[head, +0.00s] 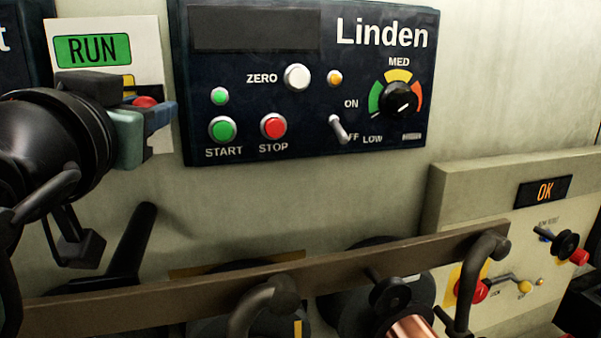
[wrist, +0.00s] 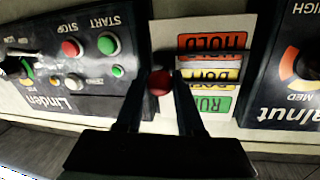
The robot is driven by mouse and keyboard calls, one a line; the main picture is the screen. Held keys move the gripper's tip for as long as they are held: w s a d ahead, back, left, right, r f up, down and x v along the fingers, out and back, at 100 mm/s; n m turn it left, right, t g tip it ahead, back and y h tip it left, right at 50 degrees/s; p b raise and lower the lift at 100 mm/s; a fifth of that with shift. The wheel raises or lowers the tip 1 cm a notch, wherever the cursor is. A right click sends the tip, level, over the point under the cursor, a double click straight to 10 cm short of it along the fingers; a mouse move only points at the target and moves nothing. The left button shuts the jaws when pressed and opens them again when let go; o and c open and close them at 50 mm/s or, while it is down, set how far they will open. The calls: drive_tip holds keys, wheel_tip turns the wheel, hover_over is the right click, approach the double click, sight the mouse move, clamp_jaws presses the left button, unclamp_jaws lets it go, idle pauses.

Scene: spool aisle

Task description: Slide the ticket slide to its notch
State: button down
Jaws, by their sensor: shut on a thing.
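The ticket slide's card (head: 105,28) is on the wall at the upper left of the head view, with a green RUN label (head: 93,50) at its top. The wrist view shows the card (wrist: 243,28) turned over, with a red HOLD label (wrist: 212,41), a yellow label (wrist: 222,75) and the green RUN label (wrist: 209,104). The slide's red knob (wrist: 159,82) is between my fingers, level with the yellow label. My gripper (head: 148,112) is shut on this knob. My gripper hides much of the card in the head view. I cannot make out the notch.
The Linden panel (head: 350,70) with buttons, a switch and a dial is close on the right of the card. A brown rail (head: 200,290) with dark hooks and spools runs below. A beige OK box (head: 480,190) with knobs stands at the right.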

drive_tip(key=shift+f+b, duration=0.9)
drive_tip(key=shift+f, duration=0.4)
drive_tip(key=shift+c, duration=2.2)
unclamp_jaws()
